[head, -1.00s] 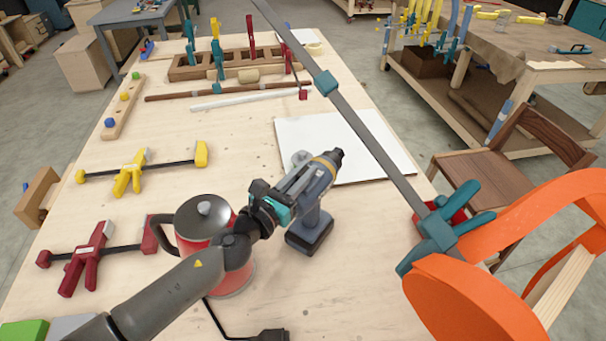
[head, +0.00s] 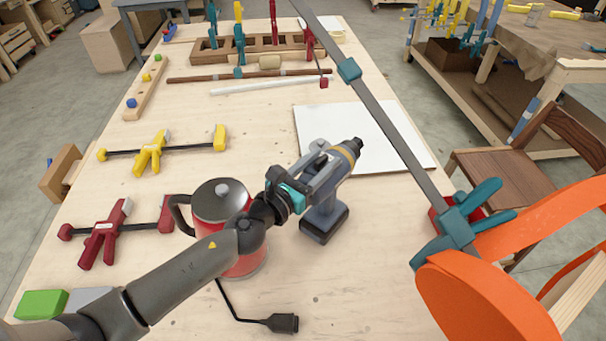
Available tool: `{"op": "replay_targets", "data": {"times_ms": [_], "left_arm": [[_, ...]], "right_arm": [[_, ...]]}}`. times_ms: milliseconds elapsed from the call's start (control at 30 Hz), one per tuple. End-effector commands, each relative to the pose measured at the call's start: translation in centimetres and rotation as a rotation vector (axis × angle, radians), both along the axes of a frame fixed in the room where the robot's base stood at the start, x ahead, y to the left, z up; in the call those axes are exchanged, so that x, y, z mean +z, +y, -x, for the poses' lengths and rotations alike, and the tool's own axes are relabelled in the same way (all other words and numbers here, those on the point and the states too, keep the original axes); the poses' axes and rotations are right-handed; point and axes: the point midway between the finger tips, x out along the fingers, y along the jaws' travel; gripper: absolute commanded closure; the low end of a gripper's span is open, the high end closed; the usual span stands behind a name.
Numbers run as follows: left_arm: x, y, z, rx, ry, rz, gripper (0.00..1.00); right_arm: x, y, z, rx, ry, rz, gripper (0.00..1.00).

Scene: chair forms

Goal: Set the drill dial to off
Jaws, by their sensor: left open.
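The drill (head: 328,205) stands upright on the workbench, grey-blue with a dark battery base and its chuck pointing up and right. My left gripper (head: 318,163) reaches over a red kettle and is at the drill's upper body. Its open fingers lie beside the drill's top; whether they touch it I cannot tell. The drill dial cannot be made out; the gripper covers part of the body. My right gripper is not in view.
The red kettle (head: 245,262) stands under my left arm. A white board (head: 385,150) lies behind the drill. A long teal clamp (head: 380,110) and an orange chair form (head: 480,300) are on the right. Yellow (head: 150,153) and red (head: 105,235) clamps lie left.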

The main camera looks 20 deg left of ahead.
Motion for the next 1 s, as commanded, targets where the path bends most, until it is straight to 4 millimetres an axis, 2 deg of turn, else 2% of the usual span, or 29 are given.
{"op": "replay_targets", "data": {"times_ms": [600, 1000], "left_arm": [[-0.4, 3.3, 8.2, -0.001, 0.002, -0.002, 0.55], [-0.3, 5.1, 12.5, 0.0, 0.002, 0.0, 0.55]], "right_arm": [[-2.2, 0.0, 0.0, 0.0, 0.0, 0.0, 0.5], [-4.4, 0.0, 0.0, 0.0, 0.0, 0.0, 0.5]]}}
